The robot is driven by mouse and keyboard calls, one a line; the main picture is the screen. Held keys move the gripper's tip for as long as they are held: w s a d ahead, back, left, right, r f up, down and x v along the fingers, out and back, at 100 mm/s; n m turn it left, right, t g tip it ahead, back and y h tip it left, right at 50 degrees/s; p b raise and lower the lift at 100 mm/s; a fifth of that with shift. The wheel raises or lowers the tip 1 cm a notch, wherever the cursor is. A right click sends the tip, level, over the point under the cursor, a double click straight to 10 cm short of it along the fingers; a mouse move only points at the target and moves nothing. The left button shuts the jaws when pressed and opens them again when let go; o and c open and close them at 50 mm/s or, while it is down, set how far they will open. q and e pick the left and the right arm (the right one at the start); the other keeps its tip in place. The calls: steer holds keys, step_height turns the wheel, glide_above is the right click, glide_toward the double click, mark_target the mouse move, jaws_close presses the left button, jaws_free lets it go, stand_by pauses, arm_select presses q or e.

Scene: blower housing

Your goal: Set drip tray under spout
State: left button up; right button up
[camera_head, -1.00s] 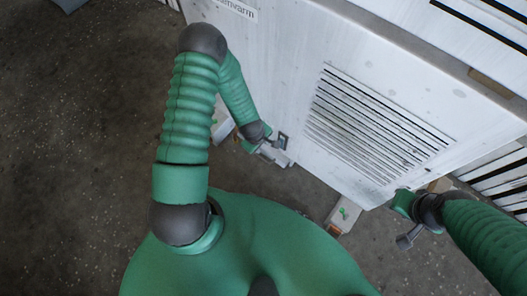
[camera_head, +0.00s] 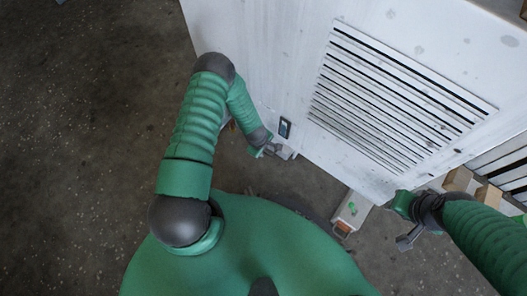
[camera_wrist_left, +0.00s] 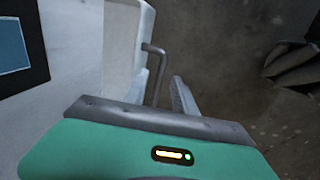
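My left gripper (camera_head: 275,151) is low in front of the white housing (camera_head: 270,60), below a small dark panel on it. A pale piece (camera_head: 288,154) shows right at this gripper. In the left wrist view a white part (camera_wrist_left: 128,45) and a bent grey rod (camera_wrist_left: 155,72) stand just beyond the gripper's grey edge. I cannot tell whether these belong to the drip tray or the spout, or whether the fingers hold them. My right gripper (camera_head: 408,240) is at the lower right, apart from the housing; its finger state is unclear.
The housing has a slatted vent (camera_head: 395,95). Its dark panel (camera_head: 285,128) also shows in the left wrist view (camera_wrist_left: 18,50). A pale box-like shape with a green mark (camera_head: 352,211) is near the floor. Wooden blocks (camera_head: 460,180) are at the right. Floor at left is clear.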

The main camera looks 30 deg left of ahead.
arm_select(q)
jaws_close()
stand_by(1.5)
